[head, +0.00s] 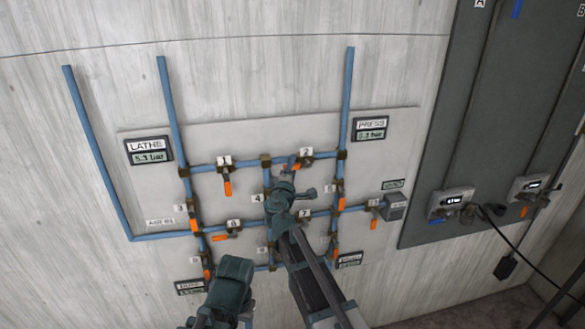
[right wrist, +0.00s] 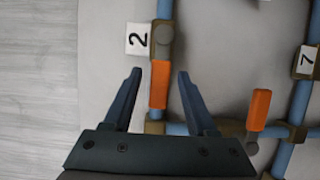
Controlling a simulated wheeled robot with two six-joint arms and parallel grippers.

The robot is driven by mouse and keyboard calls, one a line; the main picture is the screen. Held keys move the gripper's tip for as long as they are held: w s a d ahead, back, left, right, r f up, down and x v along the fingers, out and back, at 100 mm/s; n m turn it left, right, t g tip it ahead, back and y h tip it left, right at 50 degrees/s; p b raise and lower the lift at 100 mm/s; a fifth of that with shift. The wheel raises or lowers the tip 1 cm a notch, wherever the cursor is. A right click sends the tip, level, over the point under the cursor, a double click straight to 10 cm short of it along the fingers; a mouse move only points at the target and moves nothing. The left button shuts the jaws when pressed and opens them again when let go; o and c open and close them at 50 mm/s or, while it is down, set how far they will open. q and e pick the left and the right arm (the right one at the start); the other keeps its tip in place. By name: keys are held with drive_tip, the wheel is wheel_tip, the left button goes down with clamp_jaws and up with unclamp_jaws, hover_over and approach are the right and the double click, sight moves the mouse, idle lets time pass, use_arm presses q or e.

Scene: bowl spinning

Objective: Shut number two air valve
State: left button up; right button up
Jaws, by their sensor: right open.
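The number two valve sits on the upper blue pipe, below its white label 2 (head: 305,153). In the right wrist view its orange handle (right wrist: 159,85) lies along the pipe, with the label 2 (right wrist: 138,39) beside it. My right gripper (right wrist: 159,77) is open, with one finger on each side of the handle and visible gaps on both sides. In the head view my right gripper (head: 289,170) is at this valve and partly covers it. Part of my left arm shows at the bottom, but its gripper does not.
Valve 1 (head: 227,187) is left on the same pipe, its orange handle hanging down. In the right wrist view another orange handle (right wrist: 259,110) stands close to my right finger, near label 7 (right wrist: 306,60). A pressure display (head: 370,129) marked PRESS is at the upper right.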

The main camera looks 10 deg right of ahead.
drive_tip(key=shift+w, duration=0.2)
clamp_jaws()
idle(1.4)
